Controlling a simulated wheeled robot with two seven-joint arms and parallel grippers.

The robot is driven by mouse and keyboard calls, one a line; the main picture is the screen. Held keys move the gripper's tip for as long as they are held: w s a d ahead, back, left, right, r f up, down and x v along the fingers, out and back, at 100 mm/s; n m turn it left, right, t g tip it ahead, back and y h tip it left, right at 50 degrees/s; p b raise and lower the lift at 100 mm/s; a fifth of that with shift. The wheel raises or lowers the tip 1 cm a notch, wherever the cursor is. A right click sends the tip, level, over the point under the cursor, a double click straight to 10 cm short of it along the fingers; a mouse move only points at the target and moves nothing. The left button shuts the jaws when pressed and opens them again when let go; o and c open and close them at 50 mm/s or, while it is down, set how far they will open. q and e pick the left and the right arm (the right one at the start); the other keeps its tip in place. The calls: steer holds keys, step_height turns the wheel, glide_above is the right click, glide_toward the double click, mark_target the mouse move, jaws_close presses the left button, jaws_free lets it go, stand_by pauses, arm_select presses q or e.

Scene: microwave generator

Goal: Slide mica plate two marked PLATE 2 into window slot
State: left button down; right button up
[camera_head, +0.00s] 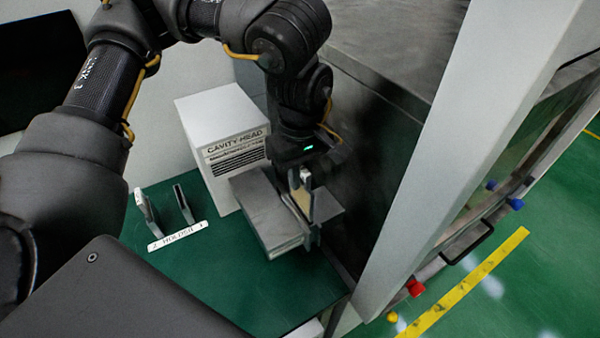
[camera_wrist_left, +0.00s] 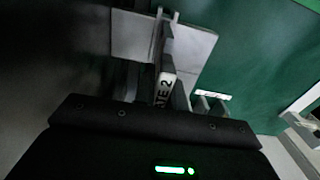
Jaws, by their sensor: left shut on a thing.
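My left gripper (camera_head: 303,200) points down over the grey metal waveguide-like block (camera_head: 268,212) at the bench's right side. It is shut on mica plate two (camera_wrist_left: 163,88), whose label partly shows as "TE 2" between the fingers in the left wrist view. The plate is upright, and its tan face shows narrowly in the head view (camera_head: 301,197). Its lower end is at the upright window frame (camera_wrist_left: 160,38) on the block. Fingers and frame hide the slot, so I cannot tell how deep the plate sits. My right gripper is out of view.
A white box marked CAVITY HEAD (camera_head: 225,135) stands behind the block. The plate holder (camera_head: 178,236) is on the green bench to the left, with two upright brackets. A dark cabinet wall (camera_head: 370,150) rises close on the right. The bench front (camera_head: 240,290) is clear.

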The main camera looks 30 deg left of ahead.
mark_target(301, 205)
arm_select(q)
steer(key=shift+f+b, duration=0.6)
steer(key=shift+f, duration=0.25)
steer(key=shift+f+b, duration=0.85)
steer(key=shift+f, duration=0.35)
steer(key=shift+f+b, duration=1.25)
steer(key=shift+f, duration=0.5)
steer(key=c, duration=1.4)
jaws_free()
steer(key=shift+o, duration=0.2)
steer(key=shift+r, duration=0.15)
step_height(301, 205, up, 11)
steer(key=shift+f, duration=0.15)
